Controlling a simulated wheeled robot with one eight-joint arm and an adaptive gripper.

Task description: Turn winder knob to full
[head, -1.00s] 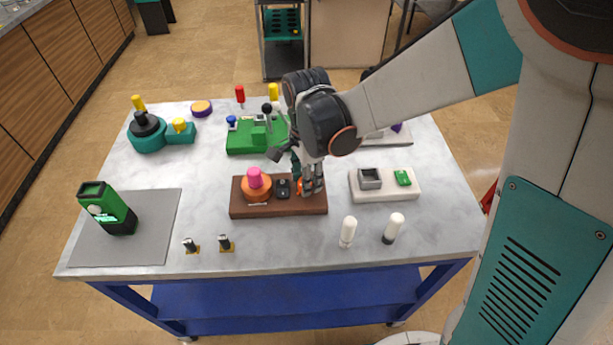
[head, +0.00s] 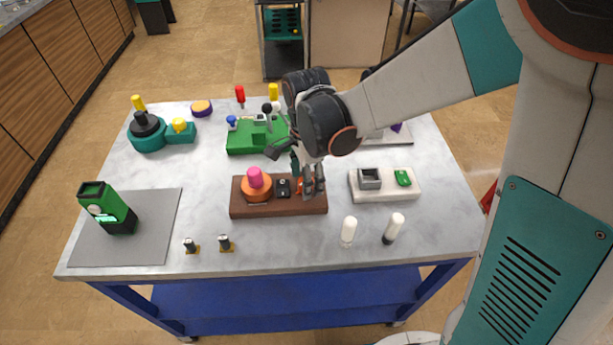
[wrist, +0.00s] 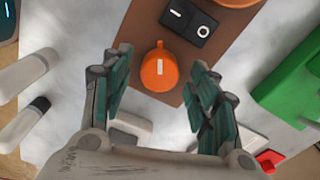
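The orange winder knob (wrist: 159,74) with a white pointer mark sits on a brown base (head: 280,208). In the wrist view the mark points roughly towards the black switch, along the picture's vertical. My gripper (wrist: 160,64) is open, with one green finger on each side of the knob and visible gaps to both. In the head view my gripper (head: 309,188) is low over the right end of the base and mostly hides the knob. The black rocker switch (head: 283,187) and an orange disc with a pink knob (head: 254,178) are left of it.
A pale block with a grey socket (head: 370,180) stands right of the base, and two white cylinders (head: 348,232) (head: 393,228) stand in front. A green unit (head: 245,140) is behind. A green handheld device (head: 107,207) stands on a grey mat at left.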

